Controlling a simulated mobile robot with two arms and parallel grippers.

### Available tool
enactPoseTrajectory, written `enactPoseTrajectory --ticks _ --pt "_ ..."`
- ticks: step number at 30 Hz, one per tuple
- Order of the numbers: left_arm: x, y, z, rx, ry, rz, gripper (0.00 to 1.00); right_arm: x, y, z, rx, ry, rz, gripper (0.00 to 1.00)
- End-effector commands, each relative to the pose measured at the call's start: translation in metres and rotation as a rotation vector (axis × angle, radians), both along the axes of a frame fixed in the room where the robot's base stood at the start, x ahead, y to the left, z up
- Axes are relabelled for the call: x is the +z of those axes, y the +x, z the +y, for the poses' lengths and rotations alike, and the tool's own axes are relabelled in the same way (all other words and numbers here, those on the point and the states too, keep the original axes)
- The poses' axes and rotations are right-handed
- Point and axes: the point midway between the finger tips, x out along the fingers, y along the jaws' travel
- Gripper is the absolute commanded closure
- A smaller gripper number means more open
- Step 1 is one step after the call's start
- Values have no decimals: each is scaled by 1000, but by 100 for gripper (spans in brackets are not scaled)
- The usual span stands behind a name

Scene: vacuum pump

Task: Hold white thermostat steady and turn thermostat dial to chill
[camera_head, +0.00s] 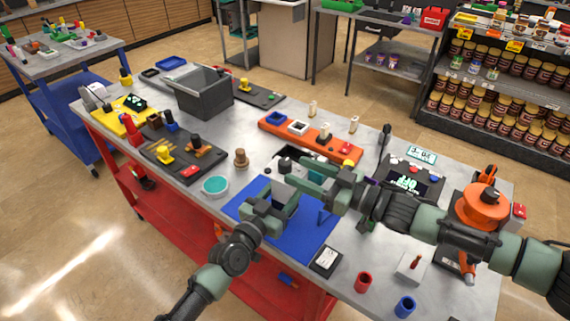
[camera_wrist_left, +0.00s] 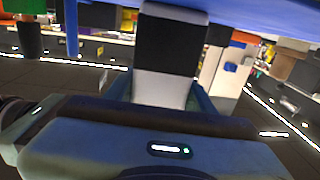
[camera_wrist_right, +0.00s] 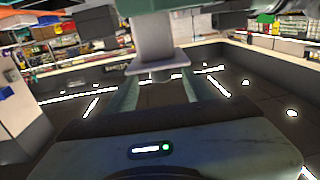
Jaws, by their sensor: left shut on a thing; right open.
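A white block with a black band, seemingly the thermostat (camera_wrist_left: 165,88), is between the fingers of my left gripper (camera_wrist_left: 165,95) in the left wrist view. My left gripper (camera_head: 278,200) is shut on it above the blue mat (camera_head: 318,238) in the head view. My right gripper (camera_head: 300,178) is just beyond it, close to the left fingertips. It is open, with a pale grey piece (camera_wrist_right: 155,45) between or just beyond its fingers in the right wrist view. The dial and its setting cannot be made out. The grippers hide most of the thermostat in the head view.
An orange tray (camera_head: 330,147) and a small wooden knob (camera_head: 241,158) stand behind the grippers. A teal round dish (camera_head: 215,186) is at left. A dark device with a display (camera_head: 405,182) and an orange round part (camera_head: 482,205) are at right, near my right arm.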

Motion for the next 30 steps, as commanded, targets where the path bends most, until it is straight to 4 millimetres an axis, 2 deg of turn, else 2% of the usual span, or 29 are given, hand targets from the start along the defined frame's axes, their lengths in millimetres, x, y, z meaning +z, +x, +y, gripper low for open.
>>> enactPoseTrajectory --ticks 3,9,20,21,26,30 --pt "0 0 1 1 1 1 97 1 11 20 2 2 -3 48" --pt "0 0 1 2 1 0 97 1 24 39 1 -1 -3 48" --pt "0 1 1 2 1 0 97 0 27 43 0 -2 -3 48" --pt "0 1 1 2 1 0 97 0 27 43 0 -2 -3 54" --pt "0 1 1 2 2 -1 97 0 27 43 0 -2 -3 98" --pt "0 1 1 3 2 -1 97 0 27 43 -2 -2 -3 100"
